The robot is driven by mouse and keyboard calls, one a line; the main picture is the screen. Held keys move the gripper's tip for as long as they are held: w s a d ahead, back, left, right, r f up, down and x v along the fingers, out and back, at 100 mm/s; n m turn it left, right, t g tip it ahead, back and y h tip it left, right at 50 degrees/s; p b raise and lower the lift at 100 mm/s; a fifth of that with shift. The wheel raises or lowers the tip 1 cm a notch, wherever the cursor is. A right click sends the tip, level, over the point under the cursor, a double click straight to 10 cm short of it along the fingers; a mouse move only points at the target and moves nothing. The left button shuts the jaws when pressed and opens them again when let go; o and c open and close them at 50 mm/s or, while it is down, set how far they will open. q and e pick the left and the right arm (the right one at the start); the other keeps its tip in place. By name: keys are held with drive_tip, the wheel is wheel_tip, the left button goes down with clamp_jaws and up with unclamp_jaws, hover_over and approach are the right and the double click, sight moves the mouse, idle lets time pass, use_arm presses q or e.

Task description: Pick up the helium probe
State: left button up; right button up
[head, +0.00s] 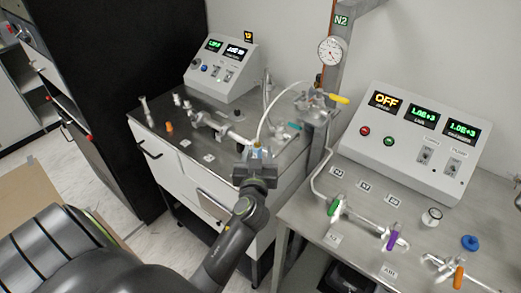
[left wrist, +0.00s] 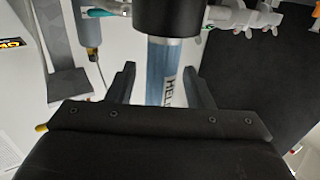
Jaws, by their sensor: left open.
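The helium probe is a blue cylinder (left wrist: 170,70) with a white label reading "HELI" in the left wrist view, with a black collar at its top. My left gripper (left wrist: 160,78) is open, with one finger on each side of the blue cylinder and visible gaps between them. The label's lower part is hidden behind the gripper body. In the head view my left gripper (head: 257,160) is at the front right of the left bench and covers most of the probe. My right gripper is not in view.
The left bench (head: 205,160) carries metal piping and a control box (head: 222,68). The right bench (head: 320,205) holds valves with green, purple and orange handles and a control box (head: 415,140) reading OFF. A post with an N2 sign (head: 340,20) and gauge stands between them.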

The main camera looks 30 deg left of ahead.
sight(258, 143)
use_arm(q)
drive_tip(key=shift+s+d+r, duration=0.4)
drive_tip(key=shift+s+r, duration=0.05)
drive_tip(key=shift+s, duration=0.2)
drive_tip(key=shift+c, duration=1.4)
drive_tip(key=c, duration=0.5)
drive_tip(key=shift+w+f, duration=0.1)
drive_tip(key=shift+f, duration=0.05)
drive_tip(key=shift+c, duration=1.1)
clamp_jaws()
drive_tip(key=shift+r, duration=0.3)
wheel_tip(258, 143, up, 9)
drive_tip(key=shift+f+p, duration=0.2)
drive_tip(key=shift+p, duration=0.1)
drive_tip(key=shift+r, duration=0.45)
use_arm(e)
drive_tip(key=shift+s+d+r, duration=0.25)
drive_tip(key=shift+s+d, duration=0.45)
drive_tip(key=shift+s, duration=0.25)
